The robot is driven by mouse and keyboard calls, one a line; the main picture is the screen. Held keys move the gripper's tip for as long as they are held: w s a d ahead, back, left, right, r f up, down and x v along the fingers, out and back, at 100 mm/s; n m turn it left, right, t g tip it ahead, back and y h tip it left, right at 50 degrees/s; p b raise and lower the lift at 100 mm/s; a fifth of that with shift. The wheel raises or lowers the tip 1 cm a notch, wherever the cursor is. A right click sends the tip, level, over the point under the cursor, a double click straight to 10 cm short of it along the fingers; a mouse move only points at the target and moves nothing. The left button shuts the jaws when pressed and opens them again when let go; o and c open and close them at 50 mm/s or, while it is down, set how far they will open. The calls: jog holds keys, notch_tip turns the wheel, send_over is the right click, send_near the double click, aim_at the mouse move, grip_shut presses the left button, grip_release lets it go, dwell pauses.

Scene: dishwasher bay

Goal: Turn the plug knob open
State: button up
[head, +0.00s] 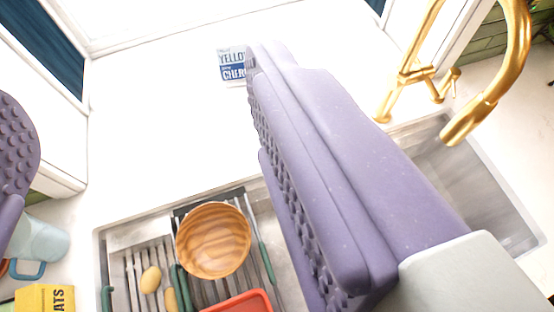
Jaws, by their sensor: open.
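My gripper (140,90) is open, with its two purple, studded fingers spread wide apart. One finger shows at the left edge and the other, large and close, crosses the middle of the head view. Nothing is held between them. I cannot make out a plug knob in this view; the large finger hides part of the sink area. A steel sink basin (480,180) lies at the right, partly behind that finger. A gold faucet (515,55) curves over it.
A rack (128,270) at the lower left holds a wooden bowl (213,240), a red item (240,303) and small yellowish items (151,279). A blue mug (38,245) and yellow box (45,298) stand at the left. A labelled package (232,66) sits on the clear white counter behind.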

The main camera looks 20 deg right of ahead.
jog(key=w+d+f+m+g+h, duration=0.1)
jog(key=w+d+f+m, duration=0.15)
jog(key=w+f, duration=0.9)
jog(key=w+d+f+h+b, duration=0.1)
jog(key=w+d+f+h, duration=0.15)
jog(key=f, duration=1.15)
jog(key=w+d+f+g+h+b, duration=0.1)
jog(key=w+d+f+b, duration=0.15)
jog(key=f, duration=1.05)
jog(key=w+d+f+h+b, duration=0.15)
jog(key=w+f, duration=0.25)
jog(key=f, duration=1)
jog(key=shift+m, duration=0.55)
jog(key=x, duration=0.3)
jog(key=b+x, duration=0.1)
jog(key=x, duration=0.3)
jog(key=shift+d+f, duration=0.1)
jog(key=shift+d, duration=0.3)
